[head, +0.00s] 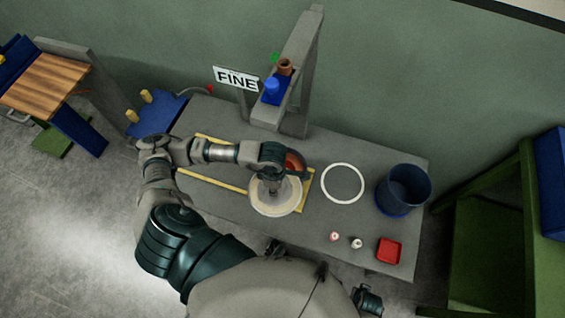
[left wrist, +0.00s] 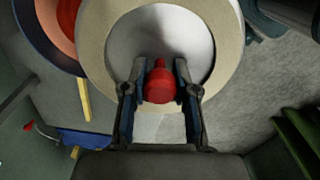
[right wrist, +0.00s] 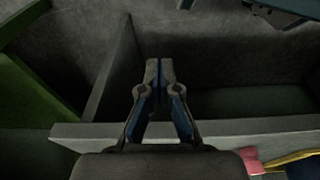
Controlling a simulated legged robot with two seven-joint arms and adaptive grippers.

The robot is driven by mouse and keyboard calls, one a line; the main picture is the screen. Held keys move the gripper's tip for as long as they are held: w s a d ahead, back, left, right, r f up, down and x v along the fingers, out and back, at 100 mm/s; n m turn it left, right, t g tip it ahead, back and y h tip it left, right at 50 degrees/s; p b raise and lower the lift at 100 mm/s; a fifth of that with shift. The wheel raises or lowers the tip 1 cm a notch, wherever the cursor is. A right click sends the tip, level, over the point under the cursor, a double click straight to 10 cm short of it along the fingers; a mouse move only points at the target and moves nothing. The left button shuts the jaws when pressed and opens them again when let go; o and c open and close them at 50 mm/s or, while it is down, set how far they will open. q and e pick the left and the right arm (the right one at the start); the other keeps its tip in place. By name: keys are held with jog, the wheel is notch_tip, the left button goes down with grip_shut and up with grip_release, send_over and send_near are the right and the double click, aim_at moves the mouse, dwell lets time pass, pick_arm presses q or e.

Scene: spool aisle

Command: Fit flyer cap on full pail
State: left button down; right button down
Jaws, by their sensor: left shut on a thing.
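The flyer cap, a wide cream disc with a paler centre (head: 272,208), hangs from my left gripper (head: 275,183) over the left middle of the bench. In the left wrist view my left gripper (left wrist: 160,72) is shut on the cap's red knob (left wrist: 160,88), with the cream rim (left wrist: 98,40) beyond it. A dark-rimmed pail with orange-brown contents (head: 294,162) shows behind the left wrist, mostly hidden; part of it shows in the left wrist view (left wrist: 64,22). The cap is beside it, partly overlapping it in view. My right gripper (right wrist: 161,64) is shut and empty beside the bench.
A dark blue pail (head: 403,187) stands at the right, right of a white ring (head: 343,166). A red tray (head: 389,250) and two small round items (head: 356,243) lie in front. A grey post (head: 299,75) and FINE sign (head: 237,78) stand at the back. Yellow strips (head: 212,182) mark the bench.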

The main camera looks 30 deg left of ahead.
pick_arm(q)
jog(key=w+a+f, duration=0.1)
jog(key=w, duration=0.2)
jog(key=w+a+f, duration=0.1)
jog(key=w, duration=0.3)
jog(key=w+a+f, duration=0.1)
jog(key=w, duration=0.3)
jog(key=shift+a+f, duration=0.25)
jog(key=shift+f, duration=0.15)
jog(key=shift+f+b, duration=0.3)
jog(key=shift+f, duration=0.1)
jog(key=c, duration=0.9)
grip_release()
pick_arm(e)
jog(key=shift+w+d+r, duration=0.1)
jog(key=shift+w+r, duration=0.15)
jog(key=shift+r, duration=0.45)
pick_arm(q)
jog(key=shift+r, duration=0.15)
